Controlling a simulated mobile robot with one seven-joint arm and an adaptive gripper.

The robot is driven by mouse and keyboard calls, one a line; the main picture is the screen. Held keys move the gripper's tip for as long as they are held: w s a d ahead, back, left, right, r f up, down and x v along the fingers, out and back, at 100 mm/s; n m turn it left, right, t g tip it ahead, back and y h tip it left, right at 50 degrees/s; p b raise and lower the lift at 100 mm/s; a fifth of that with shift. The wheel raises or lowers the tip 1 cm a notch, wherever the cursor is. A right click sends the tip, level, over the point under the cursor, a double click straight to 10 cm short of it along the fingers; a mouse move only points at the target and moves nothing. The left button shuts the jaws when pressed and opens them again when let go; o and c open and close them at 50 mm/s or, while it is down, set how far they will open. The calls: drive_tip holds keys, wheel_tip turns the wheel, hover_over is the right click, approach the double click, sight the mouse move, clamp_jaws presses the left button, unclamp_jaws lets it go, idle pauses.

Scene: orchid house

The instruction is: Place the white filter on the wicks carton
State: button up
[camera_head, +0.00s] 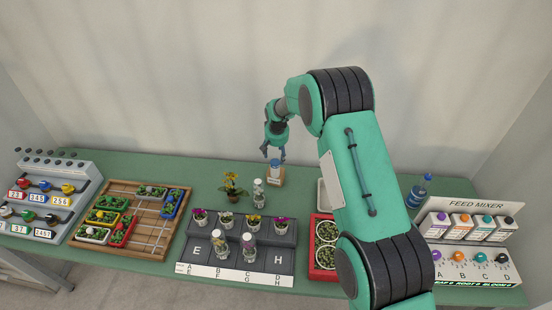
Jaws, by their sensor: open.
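My gripper (273,156) is open near the back middle of the green table, pointing down. Just below its fingertips is a small white and blue piece (275,167), which may be the white filter. It appears to be on or right against a small brown box (277,181), which may be the wicks carton. No lettering on the box can be read. I cannot tell whether the fingers touch the white piece.
A yellow-flowered plant (232,187) and a clear bottle (258,192) stand left of the box. A stepped grey rack (278,262) with pots is in front. A red tray (318,272), blue bottle (418,191) and feed mixer (470,208) are to the right. My arm hides part of the table.

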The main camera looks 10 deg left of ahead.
drive_tip(key=shift+s+r, duration=0.1)
drive_tip(key=shift+r, duration=0.3)
idle(0.7)
drive_tip(key=s+d+r, duration=0.4)
drive_tip(key=d+r, duration=0.1)
drive_tip(key=r, duration=0.5)
drive_tip(key=s+d+r, duration=0.3)
drive_tip(key=d+r, duration=0.2)
drive_tip(key=r, duration=0.6)
drive_tip(key=s+d+r+m+t, duration=0.1)
drive_tip(key=s+d+r, duration=0.8)
drive_tip(key=s+r, duration=0.45)
drive_tip(key=s+d+r+t, duration=0.1)
drive_tip(key=s+d+r, duration=0.3)
drive_tip(key=s, duration=0.5)
drive_tip(key=s+d+r, duration=0.3)
drive_tip(key=s, duration=0.5)
drive_tip(key=s+d+f, duration=0.1)
drive_tip(key=s+d, duration=0.1)
drive_tip(key=s, duration=0.8)
drive_tip(key=s+d+m, duration=0.1)
drive_tip(key=s+d, duration=0.2)
drive_tip(key=s, duration=0.7)
drive_tip(key=shift+s+f+t+h, duration=0.3)
drive_tip(key=shift+s+f+t, duration=0.05)
drive_tip(key=shift+f+t, duration=0.05)
